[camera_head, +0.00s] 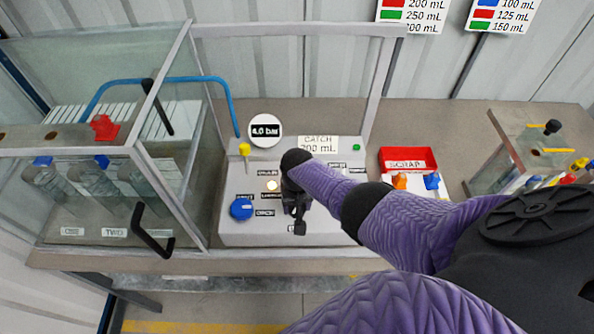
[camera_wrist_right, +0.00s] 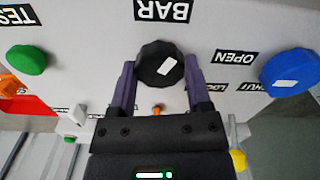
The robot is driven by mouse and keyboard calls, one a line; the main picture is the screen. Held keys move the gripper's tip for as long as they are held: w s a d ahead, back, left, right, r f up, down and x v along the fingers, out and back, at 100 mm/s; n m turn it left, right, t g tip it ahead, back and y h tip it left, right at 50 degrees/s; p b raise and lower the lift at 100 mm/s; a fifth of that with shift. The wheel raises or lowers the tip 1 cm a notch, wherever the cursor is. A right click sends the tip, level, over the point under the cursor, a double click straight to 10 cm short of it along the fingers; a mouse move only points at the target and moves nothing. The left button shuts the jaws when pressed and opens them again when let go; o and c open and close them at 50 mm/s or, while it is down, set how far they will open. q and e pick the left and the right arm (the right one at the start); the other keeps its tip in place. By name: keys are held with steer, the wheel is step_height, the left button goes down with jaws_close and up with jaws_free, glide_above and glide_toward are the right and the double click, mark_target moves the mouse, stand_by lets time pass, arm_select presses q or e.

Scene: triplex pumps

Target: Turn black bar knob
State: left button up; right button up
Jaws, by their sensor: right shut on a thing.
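The black bar knob (camera_wrist_right: 160,66) is round and faceted with a white mark on its face. It sits on the white panel below the BAR label in the right wrist view. My right gripper (camera_wrist_right: 160,84) has one finger on each side of the knob and is shut on it. In the head view my right gripper (camera_head: 298,212) reaches over the front of the white control box (camera_head: 237,175). The knob is hidden there behind my gripper and arm. My left gripper does not show.
A blue knob (camera_head: 241,209) is left of my gripper, and a yellow one (camera_head: 244,149) stands behind it. A gauge (camera_head: 265,131) reads about 4.0 bar. A glass enclosure (camera_head: 110,130) stands left. A red scrap tray (camera_head: 408,158) and a clear rack (camera_head: 520,150) are at the right.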

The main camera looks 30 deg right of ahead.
steer(key=shift+w+r+m, duration=0.1)
steer(key=shift+m, duration=1.4)
steer(key=o, duration=1.3)
step_height(320, 180, up, 10)
steer(key=p, duration=0.7)
steer(key=shift+p, duration=0.35)
